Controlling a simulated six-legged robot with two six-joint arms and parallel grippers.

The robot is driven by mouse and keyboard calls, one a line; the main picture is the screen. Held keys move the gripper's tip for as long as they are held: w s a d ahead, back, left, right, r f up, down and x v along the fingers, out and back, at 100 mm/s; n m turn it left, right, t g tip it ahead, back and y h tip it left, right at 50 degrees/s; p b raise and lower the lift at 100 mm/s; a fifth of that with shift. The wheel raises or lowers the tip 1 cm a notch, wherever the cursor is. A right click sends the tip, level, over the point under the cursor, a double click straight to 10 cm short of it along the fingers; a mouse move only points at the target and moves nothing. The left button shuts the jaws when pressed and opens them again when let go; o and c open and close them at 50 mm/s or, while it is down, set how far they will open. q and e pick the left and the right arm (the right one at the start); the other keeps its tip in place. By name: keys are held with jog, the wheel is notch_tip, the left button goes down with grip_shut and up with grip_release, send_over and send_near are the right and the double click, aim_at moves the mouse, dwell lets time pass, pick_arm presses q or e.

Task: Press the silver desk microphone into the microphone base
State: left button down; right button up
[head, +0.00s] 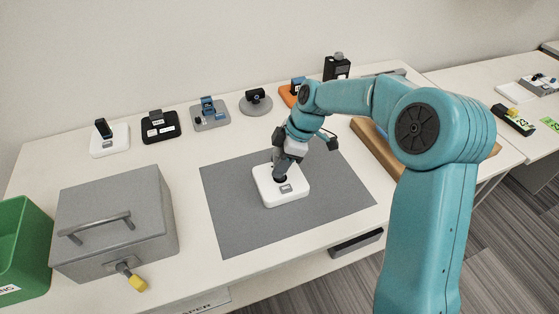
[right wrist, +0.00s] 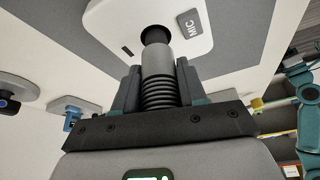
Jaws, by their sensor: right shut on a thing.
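The microphone base is a white block (head: 263,191) with rounded corners on the grey mat. In the right wrist view the base (right wrist: 120,18) shows a "MIC" label and a dark round socket. My right gripper (head: 286,166) is above the base, pointing down. It is shut on the silver microphone (right wrist: 157,63), which has a ribbed dark part between the fingers. The microphone's far end meets the socket and looks in line with it; how deep it sits I cannot tell. My left gripper is not in view.
A grey mat (head: 232,215) lies under the base, with free room around it. A grey box with a handle (head: 115,215) and a green bin (head: 20,245) stand at left. Several small devices on stands line the back, including a white one (head: 109,142). A brown board (head: 378,150) lies behind my right arm.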

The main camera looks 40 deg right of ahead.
jog(key=shift+f+b, duration=1)
jog(key=shift+f, duration=0.15)
jog(key=o, duration=1.2)
jog(key=shift+c, duration=0.2)
jog(key=shift+r, duration=0.1)
jog(key=v, duration=1.6)
jog(key=shift+r+p, duration=0.2)
jog(key=shift+p, duration=0.2)
